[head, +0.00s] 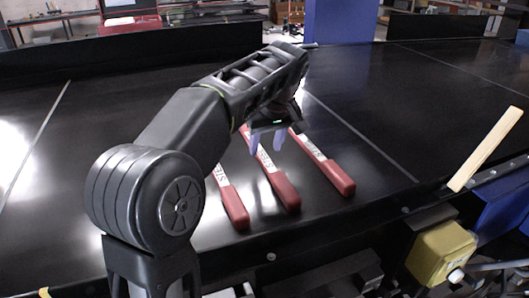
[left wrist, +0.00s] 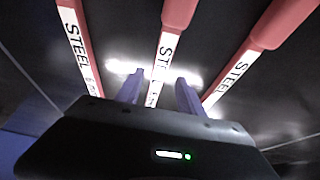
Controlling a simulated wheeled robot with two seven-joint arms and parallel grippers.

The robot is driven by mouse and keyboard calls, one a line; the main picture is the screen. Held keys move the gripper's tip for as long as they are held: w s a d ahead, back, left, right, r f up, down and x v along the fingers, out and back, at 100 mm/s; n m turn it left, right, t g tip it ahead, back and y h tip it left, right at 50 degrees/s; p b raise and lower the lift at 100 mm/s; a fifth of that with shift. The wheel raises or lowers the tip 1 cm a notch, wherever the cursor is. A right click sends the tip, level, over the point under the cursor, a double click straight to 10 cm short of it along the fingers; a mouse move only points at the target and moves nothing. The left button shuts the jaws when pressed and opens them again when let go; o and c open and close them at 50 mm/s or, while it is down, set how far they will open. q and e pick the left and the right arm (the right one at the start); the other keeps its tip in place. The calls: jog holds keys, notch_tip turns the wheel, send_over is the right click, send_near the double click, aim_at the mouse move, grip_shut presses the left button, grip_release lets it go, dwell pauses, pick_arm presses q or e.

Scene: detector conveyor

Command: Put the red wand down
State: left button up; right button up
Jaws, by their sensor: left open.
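Three red-handled wands with white labels reading STEEL lie side by side on the black belt: the left wand (head: 235,207), the middle wand (head: 284,190) and the right wand (head: 339,176). My left gripper (head: 267,143) is open over the middle wand, its pale purple fingers pointing down. In the left wrist view, the fingers (left wrist: 158,93) stand apart on either side of the middle wand's (left wrist: 170,45) label. I cannot tell whether they touch it. The left (left wrist: 73,35) and right (left wrist: 235,70) wands lie outside the fingers. My right gripper is out of view.
The black belt (head: 400,110) is bare to the right of the wands and to the left of my arm. A blue panel (head: 340,20) rises at the back.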

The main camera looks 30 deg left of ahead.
pick_arm(q)
jog(key=v, duration=0.3)
jog(key=shift+w+r+p, duration=0.1)
jog(key=shift+r+p, duration=0.05)
jog(key=shift+p, duration=0.2)
jog(key=shift+s+d+r, duration=0.2)
jog(key=shift+s+r, duration=0.05)
jog(key=shift+r, duration=0.25)
jog(key=shift+o, duration=0.4)
jog(key=shift+f, duration=0.1)
